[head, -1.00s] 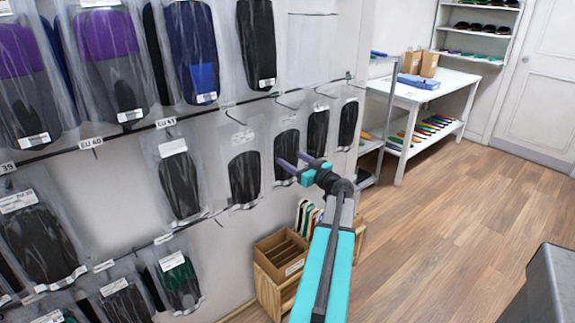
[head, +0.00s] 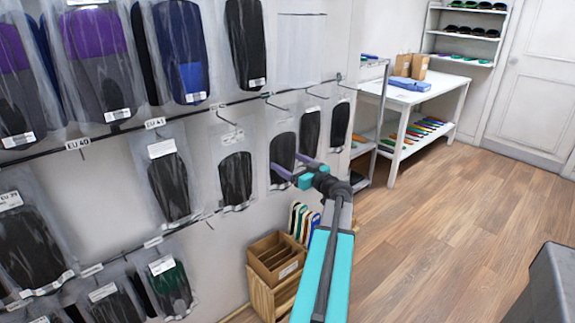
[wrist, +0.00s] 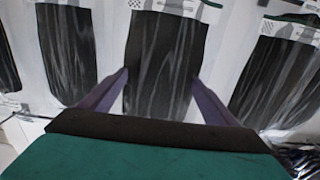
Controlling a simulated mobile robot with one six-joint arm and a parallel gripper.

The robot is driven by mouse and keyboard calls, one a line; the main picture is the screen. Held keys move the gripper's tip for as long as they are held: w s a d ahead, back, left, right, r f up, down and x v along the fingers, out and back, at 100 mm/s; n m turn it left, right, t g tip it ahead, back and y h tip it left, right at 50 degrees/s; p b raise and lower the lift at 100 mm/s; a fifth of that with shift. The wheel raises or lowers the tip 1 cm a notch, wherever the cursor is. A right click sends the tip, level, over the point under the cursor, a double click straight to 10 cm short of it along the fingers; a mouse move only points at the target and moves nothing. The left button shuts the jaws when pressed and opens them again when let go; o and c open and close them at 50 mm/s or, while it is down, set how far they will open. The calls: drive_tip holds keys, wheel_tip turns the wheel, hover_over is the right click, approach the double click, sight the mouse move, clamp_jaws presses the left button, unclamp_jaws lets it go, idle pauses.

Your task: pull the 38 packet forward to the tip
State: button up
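My gripper (head: 284,161) is at the end of my arm, close to the wall rack, its two purple fingers spread apart. In the wrist view the open fingers (wrist: 160,78) stand on either side of a clear packet with a dark insole (wrist: 165,50), whose white header shows at the top. Whether the fingers touch it cannot be told. In the head view a dark packet (head: 283,146) hangs just behind the fingertips and is partly hidden by them. No 38 label is readable, so I cannot tell which packet is the 38.
More packets hang on both sides, including a dark one (head: 235,180) to the left and another (head: 310,130) to the right. An open cardboard box (head: 268,262) stands below on a wooden crate. A white table (head: 410,92) is at the back right.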

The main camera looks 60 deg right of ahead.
drive_tip(key=shift+s, duration=0.15)
drive_tip(key=shift+s+a, duration=0.1)
drive_tip(key=shift+s, duration=0.1)
drive_tip(key=b+v, duration=0.2)
drive_tip(key=v, duration=1.1)
idle(0.3)
